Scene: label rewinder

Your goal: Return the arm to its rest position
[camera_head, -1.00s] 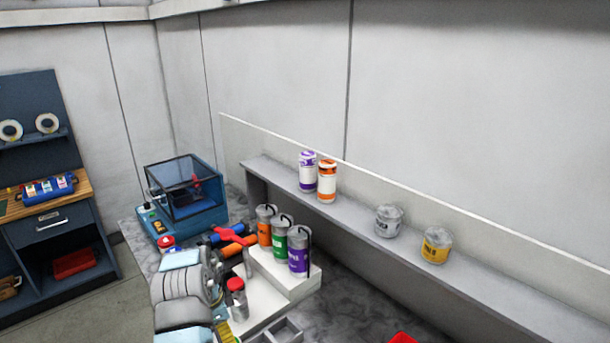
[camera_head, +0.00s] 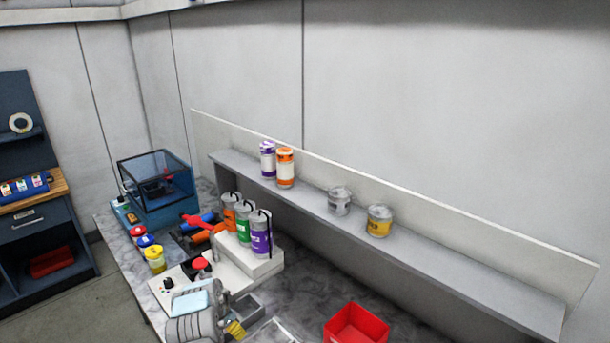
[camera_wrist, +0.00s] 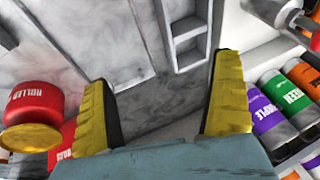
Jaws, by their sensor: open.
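My gripper (camera_wrist: 165,105) shows in the wrist view with its two yellow-and-black fingers wide apart and nothing between them. It hangs over the grey marbled bench. In the head view my grey arm (camera_head: 195,325) is at the bottom, over the front of the bench, and yellow finger parts (camera_head: 236,328) show beside it. The fingertips are apart from the things around them. A red and yellow container marked roller (camera_wrist: 32,112) is left of the gripper in the wrist view.
Orange, green and purple canisters (camera_head: 245,228) stand on a white step beside the arm. A shelf (camera_head: 310,207) behind holds several cans. A blue clear-lidded machine (camera_head: 158,190) is at the back left. A red bin (camera_head: 355,325) is at the front right. A grey divided tray (camera_wrist: 187,40) lies ahead.

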